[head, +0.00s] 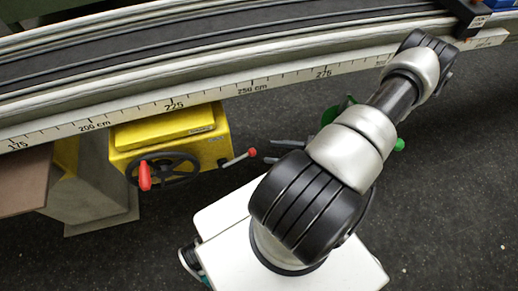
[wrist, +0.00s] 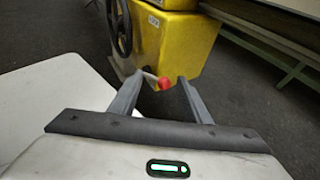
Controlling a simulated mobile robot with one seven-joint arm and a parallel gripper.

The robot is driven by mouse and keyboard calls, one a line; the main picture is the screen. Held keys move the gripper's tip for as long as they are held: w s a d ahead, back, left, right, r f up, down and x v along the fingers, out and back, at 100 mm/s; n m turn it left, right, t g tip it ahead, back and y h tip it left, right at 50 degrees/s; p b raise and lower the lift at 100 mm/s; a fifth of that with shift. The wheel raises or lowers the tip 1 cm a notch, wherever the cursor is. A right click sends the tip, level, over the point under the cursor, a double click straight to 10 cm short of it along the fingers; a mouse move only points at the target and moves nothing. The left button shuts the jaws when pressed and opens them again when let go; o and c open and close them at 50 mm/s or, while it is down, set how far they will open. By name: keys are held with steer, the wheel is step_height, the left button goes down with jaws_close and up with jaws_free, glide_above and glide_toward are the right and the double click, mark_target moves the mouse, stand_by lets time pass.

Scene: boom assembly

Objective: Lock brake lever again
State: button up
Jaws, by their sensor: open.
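The brake lever (head: 238,158) is a thin rod with a red knob (head: 252,152), sticking out to the right from the yellow box (head: 200,150) under the rail. My gripper (head: 270,151) is open just right of the knob, with its fingers pointing left toward it. In the wrist view the red knob (wrist: 164,83) shows between the two open fingertips (wrist: 161,76). The fingers appear not to touch it, but whether the knob is at their depth is hard to tell. The lever's pivot at the box is small and unclear.
A black handwheel (head: 165,170) with a red handle (head: 145,177) is on the box's front. The long rail with a centimetre scale (head: 250,85) runs above. A grey post (head: 85,185) stands left. Dark floor (head: 445,190) is clear at right.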

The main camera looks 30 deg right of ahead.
steer(key=v, duration=0.5)
steer(key=shift+s+d, duration=0.1)
steer(key=shift+s, duration=0.05)
stand_by(0.3)
